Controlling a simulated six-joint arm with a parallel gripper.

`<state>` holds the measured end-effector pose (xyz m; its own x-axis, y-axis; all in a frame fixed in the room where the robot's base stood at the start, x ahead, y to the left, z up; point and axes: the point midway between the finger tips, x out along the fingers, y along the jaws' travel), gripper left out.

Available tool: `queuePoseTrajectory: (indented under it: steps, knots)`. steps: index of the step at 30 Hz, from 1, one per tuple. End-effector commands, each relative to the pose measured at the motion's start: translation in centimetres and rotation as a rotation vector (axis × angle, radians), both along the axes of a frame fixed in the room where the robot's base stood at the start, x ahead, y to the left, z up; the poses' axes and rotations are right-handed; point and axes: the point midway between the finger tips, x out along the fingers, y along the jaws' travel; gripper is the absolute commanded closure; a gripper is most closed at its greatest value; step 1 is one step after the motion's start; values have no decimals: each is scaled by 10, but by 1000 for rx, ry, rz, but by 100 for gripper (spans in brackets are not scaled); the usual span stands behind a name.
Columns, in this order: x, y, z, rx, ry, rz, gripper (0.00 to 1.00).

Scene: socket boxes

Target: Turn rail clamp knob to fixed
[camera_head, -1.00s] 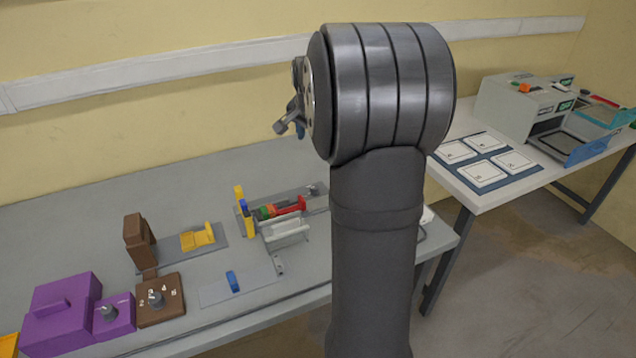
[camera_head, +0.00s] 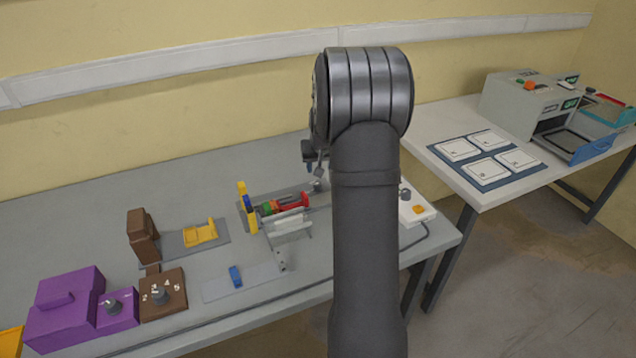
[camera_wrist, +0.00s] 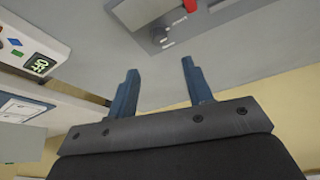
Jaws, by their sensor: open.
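The rail clamp knob (camera_head: 318,186) is a small grey knob at the right end of a grey base plate, beside a red cylinder (camera_head: 291,202) on the rail fixture. In the wrist view the knob (camera_wrist: 166,42) shows on the plate, with small lettering beside it too small to read. My gripper (camera_wrist: 159,64) is open and empty, its two blue-grey fingers spread apart. The knob appears beyond the fingertips, between them in the picture and not touched. In the head view my gripper (camera_head: 309,157) is partly hidden behind my wrist, above the knob.
A white box (camera_head: 417,209) with an orange button stands right of the fixture. A yellow upright (camera_head: 246,210) stands at the rail's left end. Brown boxes (camera_head: 163,295) and a purple box (camera_head: 65,303) sit at the left. A second table (camera_head: 425,133) is at the right.

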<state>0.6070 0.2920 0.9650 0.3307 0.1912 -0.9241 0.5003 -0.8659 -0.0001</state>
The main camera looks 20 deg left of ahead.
Motion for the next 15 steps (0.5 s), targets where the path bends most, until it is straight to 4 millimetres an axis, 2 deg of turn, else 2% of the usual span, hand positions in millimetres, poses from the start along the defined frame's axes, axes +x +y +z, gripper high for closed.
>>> queuePoseTrajectory:
  steps: [1,9,15]
  knots:
    - [4,2,-12,-1,2,0,54]
    - [21,12,-61,-1,2,0,54]
    - [31,18,-87,-1,1,0,54]
